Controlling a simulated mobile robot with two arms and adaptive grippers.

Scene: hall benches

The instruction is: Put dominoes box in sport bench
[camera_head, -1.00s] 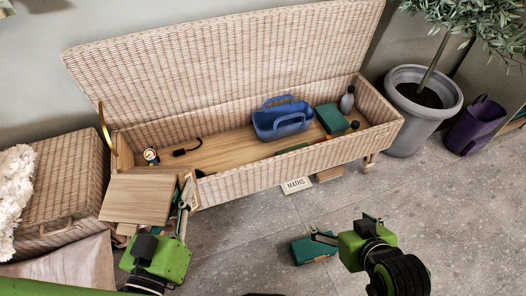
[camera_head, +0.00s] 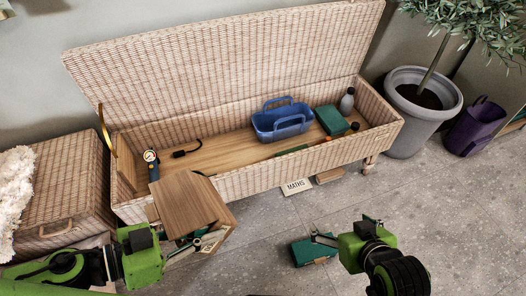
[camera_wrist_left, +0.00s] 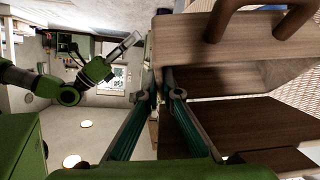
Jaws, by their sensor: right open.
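The open wicker bench (camera_head: 250,182) runs along the wall with its lid raised. My left gripper (camera_head: 205,243) is in front of its left end, with its fingers on either side of a wall of an open wooden box (camera_head: 187,203). The box is tilted and overlaps the bench's front edge in the head view. In the left wrist view the box (camera_wrist_left: 235,52) shows a brown handle, and the fingers seem closed on its wall. No dominoes label is readable. My right gripper (camera_head: 320,238) is open just above a green box (camera_head: 312,251) on the floor; contact is unclear.
Inside the bench are a blue caddy (camera_head: 282,124), a green case (camera_head: 331,119), a grey bottle (camera_head: 347,101) and a gauge-like item (camera_head: 151,158). A MATHS box (camera_head: 296,187) lies on the floor. A potted tree (camera_head: 422,118) and purple bag (camera_head: 476,127) stand right.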

